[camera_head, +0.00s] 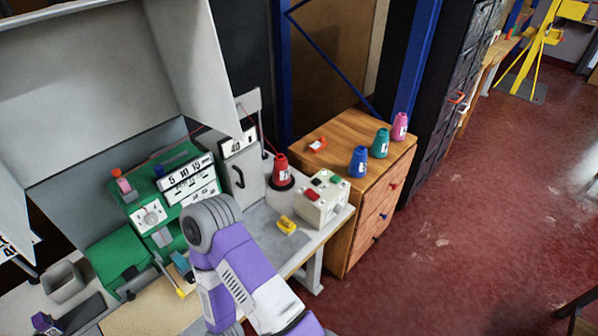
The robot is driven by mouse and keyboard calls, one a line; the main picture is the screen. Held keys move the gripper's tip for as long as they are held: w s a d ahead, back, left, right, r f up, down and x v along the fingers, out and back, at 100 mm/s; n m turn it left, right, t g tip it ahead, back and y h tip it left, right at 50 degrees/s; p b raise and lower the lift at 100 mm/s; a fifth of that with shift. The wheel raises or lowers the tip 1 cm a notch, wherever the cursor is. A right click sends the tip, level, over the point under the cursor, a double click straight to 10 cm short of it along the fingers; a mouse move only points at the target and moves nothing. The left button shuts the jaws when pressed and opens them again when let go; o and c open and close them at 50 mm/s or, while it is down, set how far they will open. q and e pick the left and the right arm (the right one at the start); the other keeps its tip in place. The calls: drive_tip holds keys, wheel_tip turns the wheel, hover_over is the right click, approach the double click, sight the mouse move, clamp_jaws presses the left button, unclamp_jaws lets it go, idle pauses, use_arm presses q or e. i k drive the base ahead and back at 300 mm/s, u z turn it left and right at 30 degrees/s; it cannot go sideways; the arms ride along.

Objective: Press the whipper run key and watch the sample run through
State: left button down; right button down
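The green whipper (125,250) stands on the bench at left, with a dial and a number panel reading 5 10 15. A tan woven piece (150,308), perhaps the sample, lies in front of it, partly behind my arm. A cream key box (322,208) sits at the bench's right end, with a red key (312,194), a green key (336,180) and dark keys on top. I cannot read which is the run key. My purple and white arm rises from the bottom, left of the box and apart from it. Neither gripper can be made out.
A red thread cone (281,168) stands behind the box. A wooden drawer cabinet (345,150) at right carries blue (358,162), teal (380,143) and pink (400,126) cones. A small yellow object (287,225) lies left of the box. A grey bin (64,282) stands at far left.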

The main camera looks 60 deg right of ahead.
sight(335, 178)
drive_tip(key=u, duration=1.75)
drive_tip(key=k, duration=1.35)
drive_tip(key=z, duration=2.45)
